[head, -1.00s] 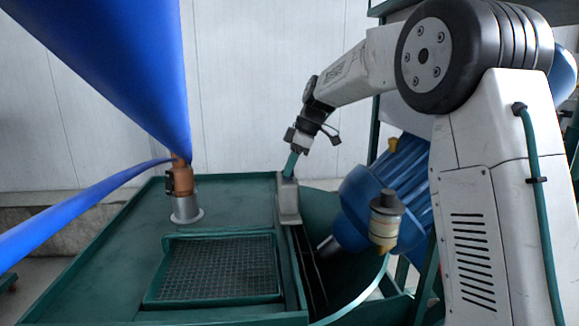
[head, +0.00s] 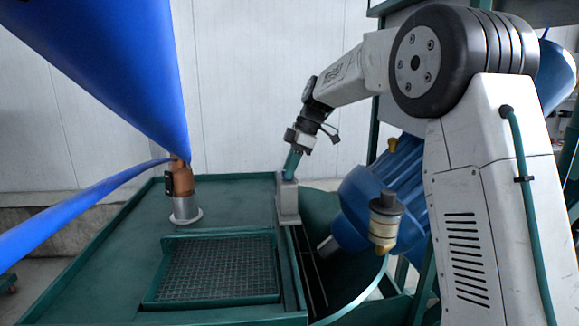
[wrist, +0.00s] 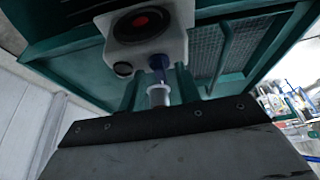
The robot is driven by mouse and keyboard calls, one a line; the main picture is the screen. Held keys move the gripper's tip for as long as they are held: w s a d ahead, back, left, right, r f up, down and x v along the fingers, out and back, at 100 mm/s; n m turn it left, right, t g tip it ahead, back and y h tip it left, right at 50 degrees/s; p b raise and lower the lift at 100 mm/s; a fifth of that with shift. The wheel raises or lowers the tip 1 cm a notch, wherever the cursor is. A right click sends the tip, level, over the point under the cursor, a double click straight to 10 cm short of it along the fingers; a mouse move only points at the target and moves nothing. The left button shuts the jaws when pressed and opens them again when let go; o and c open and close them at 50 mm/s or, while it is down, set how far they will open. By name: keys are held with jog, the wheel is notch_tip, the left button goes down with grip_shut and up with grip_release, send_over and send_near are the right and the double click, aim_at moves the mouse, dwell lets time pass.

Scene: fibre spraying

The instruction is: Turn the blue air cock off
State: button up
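A grey box (head: 287,202) stands on the right part of the green table. In the wrist view it shows as a pale box (wrist: 147,40) with a red round button. A small blue piece (wrist: 158,63), which looks like the air cock, sticks out beside it above a whitish cylinder (wrist: 159,95). My gripper (head: 292,158) points down at the top of the box.
A green table (head: 110,240) holds a mesh grate (head: 220,265) and a copper-coloured fitting (head: 180,180) with large blue hoses. A blue motor-like body (head: 365,205) and a small cylindrical unit (head: 385,222) stand right of the box, close to my arm.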

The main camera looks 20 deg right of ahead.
jog(key=shift+a+r, duration=0.1)
jog(key=shift+r, duration=0.05)
jog(key=v, duration=0.7)
jog(key=shift+r, duration=0.25)
jog(key=s+f+m+h, duration=0.1)
jog(key=s+f+m, duration=0.3)
jog(key=s, duration=1.1)
jog(key=s+f+m+h, duration=0.2)
jog(key=s+f+m, duration=0.2)
jog(key=s, duration=1)
jog(key=s+f+m+h, duration=0.1)
jog(key=s+f+m, duration=0.3)
jog(key=s+m, duration=0.4)
jog(key=shift+s+a, duration=0.15)
jog(key=shift+s, duration=3.65)
